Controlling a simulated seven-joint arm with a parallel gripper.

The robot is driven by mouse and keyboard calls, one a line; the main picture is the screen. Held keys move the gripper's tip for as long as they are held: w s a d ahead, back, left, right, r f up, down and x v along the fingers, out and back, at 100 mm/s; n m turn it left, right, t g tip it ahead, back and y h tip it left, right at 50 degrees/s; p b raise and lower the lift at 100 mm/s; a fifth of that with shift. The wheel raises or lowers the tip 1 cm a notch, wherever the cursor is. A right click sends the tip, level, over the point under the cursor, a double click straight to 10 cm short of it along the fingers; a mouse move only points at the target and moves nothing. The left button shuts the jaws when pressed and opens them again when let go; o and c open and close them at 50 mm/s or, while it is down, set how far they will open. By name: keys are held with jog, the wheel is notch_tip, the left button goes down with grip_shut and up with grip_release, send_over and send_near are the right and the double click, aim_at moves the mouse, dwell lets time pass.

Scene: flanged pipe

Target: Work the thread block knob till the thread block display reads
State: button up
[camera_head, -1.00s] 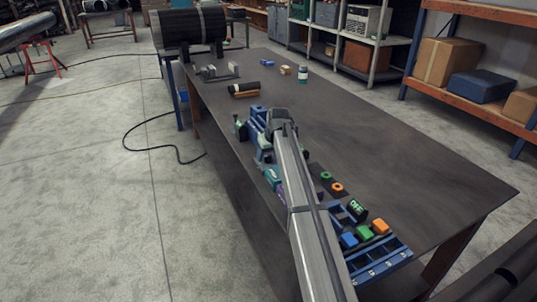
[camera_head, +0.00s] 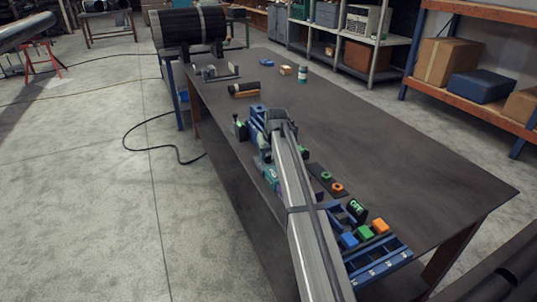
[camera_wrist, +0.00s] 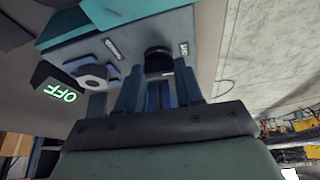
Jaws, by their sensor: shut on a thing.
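In the wrist view a dark round knob (camera_wrist: 158,58) stands on the grey-blue face of a block (camera_wrist: 200,28). The fingers of my gripper (camera_wrist: 159,72) are shut on this knob, one on each side. A second knob, grey with a dark centre (camera_wrist: 92,74), sits to its left, apart from the fingers. A black display (camera_wrist: 62,90) beside the block reads OFF in green, upside down. The small labels by the knobs are too blurred to read. In the head view my gripper (camera_head: 277,118) is at the blue block (camera_head: 257,117) by the table's left edge; my arm hides the contact.
A second black display (camera_head: 356,208), apparently OFF, stands near blue, green and orange blocks (camera_head: 365,231) at the near end. Green and orange rings (camera_head: 331,182) lie right of my arm. The table's right half (camera_head: 410,160) is clear.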

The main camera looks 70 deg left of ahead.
jog(key=m+t, duration=0.1)
jog(key=m, duration=0.2)
jog(key=m+t, duration=0.1)
jog(key=m, duration=0.2)
jog(key=shift+s+a+h, duration=0.1)
jog(key=shift+s+h, duration=0.05)
jog(key=shift+h, duration=0.15)
jog(key=m+h, duration=0.1)
jog(key=m, duration=0.2)
jog(key=m+t+h, duration=0.1)
jog(key=m, duration=0.2)
jog(key=shift+s+a+t, duration=0.1)
jog(key=shift+t, duration=0.2)
jog(key=o, duration=1)
jog(key=shift+o, duration=0.2)
jog(key=v, duration=1.3)
jog(key=shift+s+r, duration=0.25)
jog(key=shift+r, duration=0.1)
